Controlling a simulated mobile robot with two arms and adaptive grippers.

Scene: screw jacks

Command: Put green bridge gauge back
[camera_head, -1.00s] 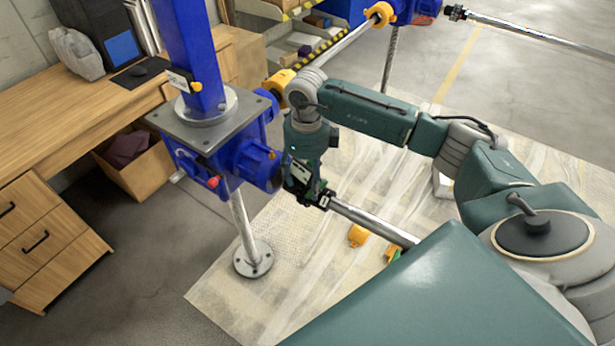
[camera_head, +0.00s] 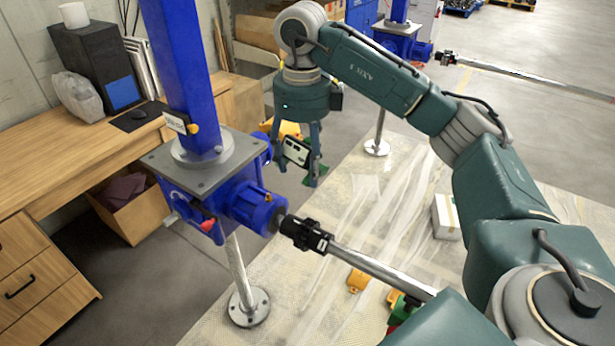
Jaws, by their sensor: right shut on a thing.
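My right gripper (camera_head: 297,165) hangs with its fingers pointing down, in front of the blue screw jack's gearbox side and above the mat. It is shut on a small gauge (camera_head: 297,151) with a pale face and dark spots. Green shows at the gauge's right edge, so it appears to be the green bridge gauge; the fingers hide part of it. It is held clear of the black shaft coupling (camera_head: 305,235) beside the blue gearbox (camera_head: 250,204). My left gripper is not in view.
Orange pieces (camera_head: 358,281) and a green piece (camera_head: 402,309) lie on the pale mat (camera_head: 345,225), partly behind my body. A white box (camera_head: 446,217) stands on the mat. A wooden desk (camera_head: 60,165) is at left. A steel shaft (camera_head: 385,276) runs from the coupling.

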